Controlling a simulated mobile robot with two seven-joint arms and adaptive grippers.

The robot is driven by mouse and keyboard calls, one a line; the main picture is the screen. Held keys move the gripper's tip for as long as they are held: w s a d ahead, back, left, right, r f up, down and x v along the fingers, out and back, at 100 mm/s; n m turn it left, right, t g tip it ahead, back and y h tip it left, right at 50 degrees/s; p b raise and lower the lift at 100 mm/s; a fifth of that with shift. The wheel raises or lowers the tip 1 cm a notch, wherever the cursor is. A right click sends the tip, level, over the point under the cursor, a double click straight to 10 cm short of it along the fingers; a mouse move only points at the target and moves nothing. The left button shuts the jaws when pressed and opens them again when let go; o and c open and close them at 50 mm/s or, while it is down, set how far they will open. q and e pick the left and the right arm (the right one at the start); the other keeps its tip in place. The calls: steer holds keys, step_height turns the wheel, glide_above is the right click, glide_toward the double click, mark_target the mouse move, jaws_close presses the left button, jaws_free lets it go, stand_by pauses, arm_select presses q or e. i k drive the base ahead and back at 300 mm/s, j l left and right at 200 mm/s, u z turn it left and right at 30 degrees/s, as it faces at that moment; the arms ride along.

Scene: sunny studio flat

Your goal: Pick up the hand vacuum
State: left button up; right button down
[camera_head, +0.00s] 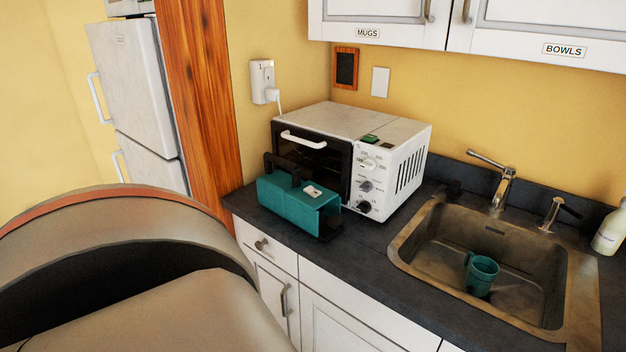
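The hand vacuum appears to be the teal, boxy device (290,204) with a black handle on top and a black part at its right end. It lies on the dark countertop (372,262), in front of the toaster oven (402,168) and close to the counter's front edge. Nothing is holding it. Neither of my grippers shows in the head view, so I cannot tell their state.
A sink (440,254) with a teal mug (481,275) in it is on the right, with a faucet (500,182) behind and a bottle (610,230) beside it. Wall cabinets (400,16) hang above. A wooden post (196,90) stands left of the counter.

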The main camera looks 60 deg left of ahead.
mark_target(283, 193)
steer(key=u, duration=1.85)
